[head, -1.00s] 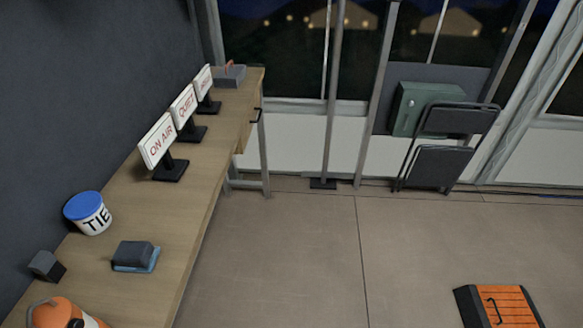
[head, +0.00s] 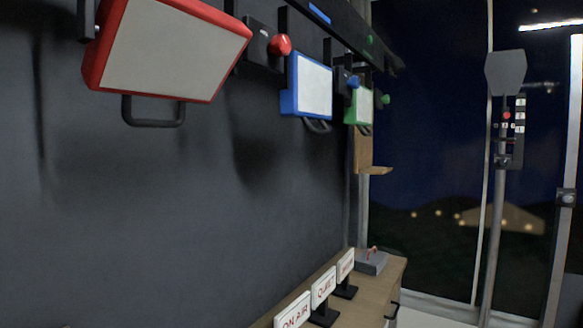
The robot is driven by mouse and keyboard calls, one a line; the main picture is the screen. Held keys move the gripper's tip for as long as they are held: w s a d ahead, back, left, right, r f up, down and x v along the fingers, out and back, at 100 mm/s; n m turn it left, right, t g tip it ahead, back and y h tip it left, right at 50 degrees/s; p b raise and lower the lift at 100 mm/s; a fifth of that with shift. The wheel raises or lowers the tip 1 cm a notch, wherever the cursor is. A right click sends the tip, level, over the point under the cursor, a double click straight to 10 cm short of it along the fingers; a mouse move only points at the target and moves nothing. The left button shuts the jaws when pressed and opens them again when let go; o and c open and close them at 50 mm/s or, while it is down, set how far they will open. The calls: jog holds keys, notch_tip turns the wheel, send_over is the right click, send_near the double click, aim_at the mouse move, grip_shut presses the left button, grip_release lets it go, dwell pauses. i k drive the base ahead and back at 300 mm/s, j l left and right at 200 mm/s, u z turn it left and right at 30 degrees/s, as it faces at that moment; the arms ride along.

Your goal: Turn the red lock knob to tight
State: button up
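A round red knob (head: 280,45) sticks out from a dark bracket, just right of a red-framed light panel (head: 170,50) hanging at the upper left of the head view. A much smaller red spot (head: 506,115) shows on a dark plate with white marks on the tall pole (head: 497,190) at the right. It is too small to tell whether this is a knob. I cannot read a tight or loose mark at either one. My gripper is not in view.
A blue-framed panel (head: 308,85) with a blue knob (head: 353,82) and a green-framed panel (head: 359,106) with a green knob (head: 385,99) hang farther along. Below stands a wooden bench (head: 372,300) with several signs and a grey box (head: 371,262).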

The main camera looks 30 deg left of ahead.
aim_at(281, 45)
jog(key=k+u, duration=0.1)
jog(key=k, duration=0.55)
jog(key=u, duration=1.65)
jog(key=i+l+u, duration=0.1)
jog(key=l+u, duration=1)
jog(key=k+l, duration=0.1)
jog(key=l, duration=1.15)
jog(key=k+l, duration=0.15)
jog(key=l, duration=1.05)
jog(key=k+l, duration=0.15)
jog(key=l, duration=0.5)
